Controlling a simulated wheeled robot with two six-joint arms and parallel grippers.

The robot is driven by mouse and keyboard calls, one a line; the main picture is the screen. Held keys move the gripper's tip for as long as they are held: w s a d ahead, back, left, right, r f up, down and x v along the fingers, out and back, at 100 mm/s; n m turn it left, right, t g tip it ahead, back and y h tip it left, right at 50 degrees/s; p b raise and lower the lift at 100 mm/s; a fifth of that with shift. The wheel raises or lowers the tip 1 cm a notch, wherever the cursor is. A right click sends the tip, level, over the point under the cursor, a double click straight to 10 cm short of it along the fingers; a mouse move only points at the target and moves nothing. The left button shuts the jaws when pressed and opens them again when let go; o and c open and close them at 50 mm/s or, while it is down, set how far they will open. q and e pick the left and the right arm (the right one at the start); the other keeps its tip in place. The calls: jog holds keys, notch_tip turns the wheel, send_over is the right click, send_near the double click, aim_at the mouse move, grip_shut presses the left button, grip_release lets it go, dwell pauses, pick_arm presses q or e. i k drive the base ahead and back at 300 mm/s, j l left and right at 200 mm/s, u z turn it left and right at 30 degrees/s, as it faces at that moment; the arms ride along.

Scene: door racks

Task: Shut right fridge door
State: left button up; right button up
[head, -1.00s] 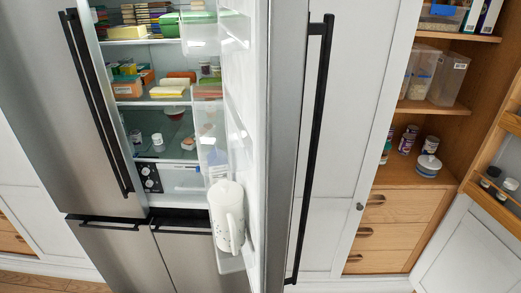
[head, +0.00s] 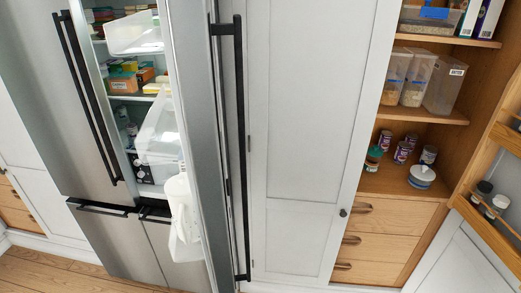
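The right fridge door (head: 196,110) stands open in the head view, seen nearly edge-on. Its long black handle (head: 241,150) runs down the outer side, facing right. Clear bins (head: 160,133) and a white jug (head: 179,200) sit on its inner side. The left fridge door (head: 50,100) is shut, with its own black handle (head: 88,100). Part of the fridge interior shows between the doors, with packed shelves (head: 128,78). Neither of my grippers is in view.
A white cupboard door (head: 310,120) stands right of the fridge. Beyond it an open wooden pantry (head: 450,120) holds containers and jars, with drawers (head: 375,232) below. An open pantry door with a rack (head: 490,230) is at the far right. Wooden floor (head: 50,272) shows at lower left.

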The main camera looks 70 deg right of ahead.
aim_at(187, 31)
jog(key=k+z, duration=0.2)
jog(key=z, duration=0.2)
jog(key=k+z, duration=0.2)
jog(key=z, duration=0.25)
jog(key=k+l+z, duration=0.2)
jog(key=z, duration=0.2)
jog(key=k+l+z, duration=0.2)
jog(key=z, duration=0.2)
jog(key=i+l+z, duration=0.1)
jog(key=l+z, duration=0.3)
jog(key=l, duration=0.25)
